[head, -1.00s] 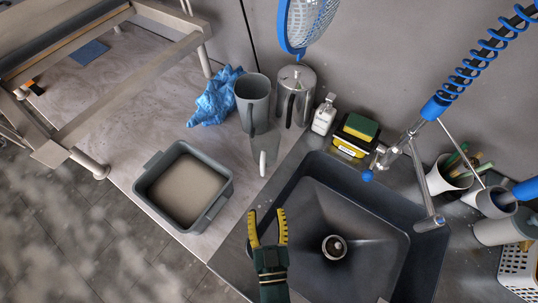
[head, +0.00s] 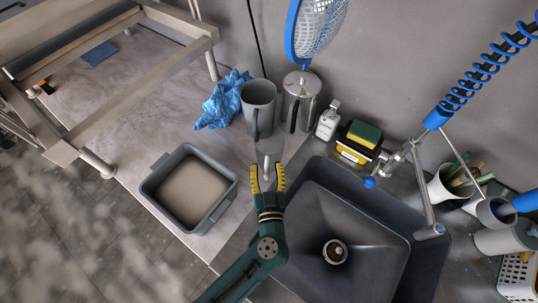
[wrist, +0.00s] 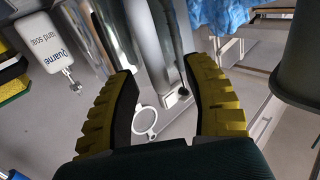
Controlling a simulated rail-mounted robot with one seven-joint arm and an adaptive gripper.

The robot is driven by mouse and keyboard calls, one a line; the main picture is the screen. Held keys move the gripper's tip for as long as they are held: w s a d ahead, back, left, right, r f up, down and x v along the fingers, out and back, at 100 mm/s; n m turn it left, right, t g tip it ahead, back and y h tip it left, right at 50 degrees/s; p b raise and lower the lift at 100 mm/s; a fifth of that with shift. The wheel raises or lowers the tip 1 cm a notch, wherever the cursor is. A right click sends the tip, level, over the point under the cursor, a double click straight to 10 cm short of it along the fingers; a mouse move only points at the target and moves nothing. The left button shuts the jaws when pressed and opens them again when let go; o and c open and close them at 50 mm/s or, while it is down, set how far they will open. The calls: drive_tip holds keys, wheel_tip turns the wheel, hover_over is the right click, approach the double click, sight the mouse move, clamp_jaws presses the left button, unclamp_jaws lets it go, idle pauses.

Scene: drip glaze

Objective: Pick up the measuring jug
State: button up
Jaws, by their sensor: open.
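A steel lidded canister (head: 301,98), a soap bottle (head: 328,120) and sponges (head: 360,138) stand along the wall. A blue cloth (head: 222,100) lies left of the grey jug. A grey tub (head: 188,188) is at left, the dark sink (head: 350,215) at right.

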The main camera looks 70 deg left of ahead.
clamp_jaws()
idle(0.4)
